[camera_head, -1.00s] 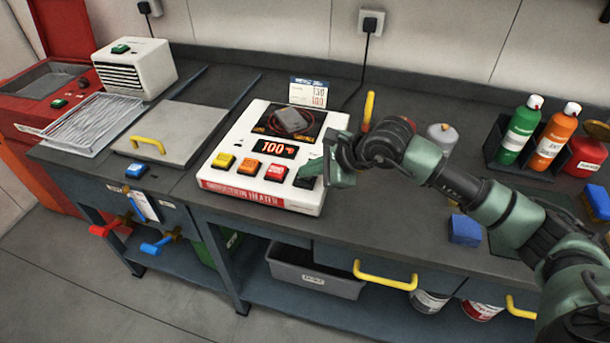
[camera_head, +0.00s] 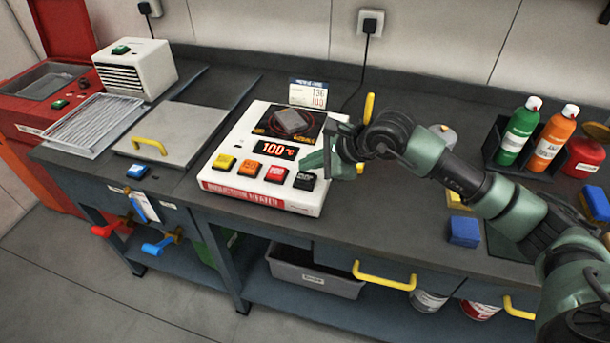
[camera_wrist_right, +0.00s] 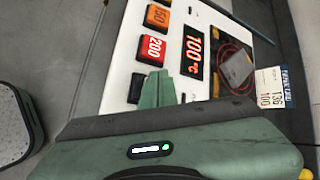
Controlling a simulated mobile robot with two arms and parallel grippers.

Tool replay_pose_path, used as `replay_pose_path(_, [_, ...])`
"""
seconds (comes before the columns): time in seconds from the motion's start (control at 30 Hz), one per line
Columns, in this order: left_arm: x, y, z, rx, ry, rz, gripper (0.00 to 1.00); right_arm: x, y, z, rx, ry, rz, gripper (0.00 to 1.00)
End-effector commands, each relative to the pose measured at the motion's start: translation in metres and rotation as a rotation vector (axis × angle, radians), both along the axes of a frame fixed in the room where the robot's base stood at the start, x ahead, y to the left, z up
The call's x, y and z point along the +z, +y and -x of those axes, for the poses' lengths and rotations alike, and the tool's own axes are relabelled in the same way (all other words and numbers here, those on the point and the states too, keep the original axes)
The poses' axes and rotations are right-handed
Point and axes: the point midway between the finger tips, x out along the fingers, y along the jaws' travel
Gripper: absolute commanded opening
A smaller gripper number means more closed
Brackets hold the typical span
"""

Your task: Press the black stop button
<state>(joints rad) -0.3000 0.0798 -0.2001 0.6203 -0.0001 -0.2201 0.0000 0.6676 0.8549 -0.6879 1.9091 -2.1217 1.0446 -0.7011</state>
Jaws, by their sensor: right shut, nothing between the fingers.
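The black stop button (camera_head: 304,181) is the rightmost of the row on the front of the white induction heater (camera_head: 236,165). In the right wrist view the black button (camera_wrist_right: 137,89) is partly hidden by the fingers. My right gripper (camera_head: 310,161) is shut and empty, just behind and above the button in the head view. A gap seems to show between fingertips and button, but its size is unclear. The shut green fingers (camera_wrist_right: 157,90) also show in the right wrist view. My left gripper is not in view.
Yellow, orange and red buttons (camera_head: 276,174) sit left of the black one. The display (camera_head: 275,148) reads 100 °C. A dark metal piece (camera_head: 292,121) lies on the heater's top plate. A blue block (camera_head: 464,231) and bottles (camera_head: 518,132) stand to the right.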

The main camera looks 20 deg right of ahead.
Motion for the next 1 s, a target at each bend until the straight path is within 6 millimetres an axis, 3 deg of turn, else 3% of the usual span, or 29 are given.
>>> replay_pose_path(0.4, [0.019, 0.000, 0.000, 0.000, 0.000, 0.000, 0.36, 0.042, 0.000, 0.000, 0.000, -0.001, -0.001, 0.00])
replay_pose_path(1.0, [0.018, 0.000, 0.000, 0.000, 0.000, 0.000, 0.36, 0.042, 0.000, 0.000, -0.001, -0.001, 0.000, 0.00])
